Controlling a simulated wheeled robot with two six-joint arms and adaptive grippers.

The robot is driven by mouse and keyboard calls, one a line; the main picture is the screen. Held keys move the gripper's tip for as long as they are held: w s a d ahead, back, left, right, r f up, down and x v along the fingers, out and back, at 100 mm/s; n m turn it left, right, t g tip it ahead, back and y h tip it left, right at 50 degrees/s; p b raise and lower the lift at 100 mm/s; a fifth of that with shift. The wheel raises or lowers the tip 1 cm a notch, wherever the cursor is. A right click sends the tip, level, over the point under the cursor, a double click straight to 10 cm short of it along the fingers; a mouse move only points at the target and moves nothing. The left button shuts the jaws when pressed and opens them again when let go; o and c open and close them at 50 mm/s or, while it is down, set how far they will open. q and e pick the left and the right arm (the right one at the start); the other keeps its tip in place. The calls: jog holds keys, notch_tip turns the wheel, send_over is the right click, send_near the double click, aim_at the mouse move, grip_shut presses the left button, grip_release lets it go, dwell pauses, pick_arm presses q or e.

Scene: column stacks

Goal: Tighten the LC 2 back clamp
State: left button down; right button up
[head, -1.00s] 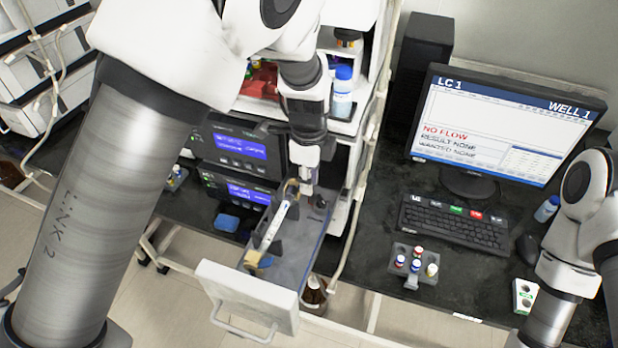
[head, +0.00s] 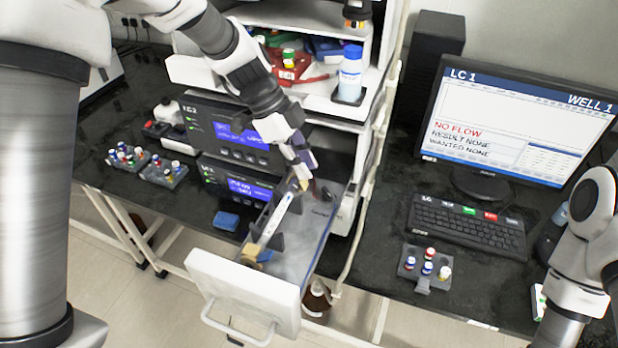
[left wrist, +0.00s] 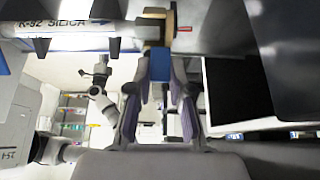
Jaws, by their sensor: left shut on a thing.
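The LC 2 unit (head: 230,128) has two lit blue displays. Beside it a drawer (head: 325,240) is pulled out, with a white column (head: 276,219) lying in it. The back clamp is at the column's far end; in the left wrist view its tan block (left wrist: 157,12) shows with a red tip beside it. My left gripper (head: 302,180) is at this clamp; in the left wrist view its fingers (left wrist: 160,65) are closed on a blue handle just below the tan block. The front clamp (head: 256,254), tan and blue, sits at the near end. My right gripper is out of view.
The drawer's white front (head: 245,280) juts out over the floor. Vial racks (head: 163,171) stand left of LC 2, a blue block (head: 226,221) before it. A monitor (head: 515,110), keyboard (head: 468,227) and vial rack (head: 425,267) are on the right bench.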

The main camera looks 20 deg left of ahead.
aim_at(283, 187)
pick_arm(q)
jog(key=a+h+b, duration=0.1)
jog(key=h+b, duration=0.2)
jog(key=b, duration=0.3)
jog(key=a+f+h+b, duration=0.1)
jog(key=a+h+b, duration=0.1)
jog(key=h+b, duration=0.2)
jog(key=a+f+h+b, duration=0.1)
jog(key=h+b, duration=0.3)
jog(key=b, duration=0.5)
jog(key=shift+w+a, duration=0.1)
jog(key=shift+a, duration=0.35)
jog(key=shift+a+r+h+b, duration=0.2)
jog(key=shift+h+b, duration=0.6)
jog(key=shift+b, duration=0.3)
jog(key=c, duration=1)
grip_release()
jog(key=shift+c, duration=0.2)
jog(key=a, duration=1.2)
jog(key=shift+w, duration=0.2)
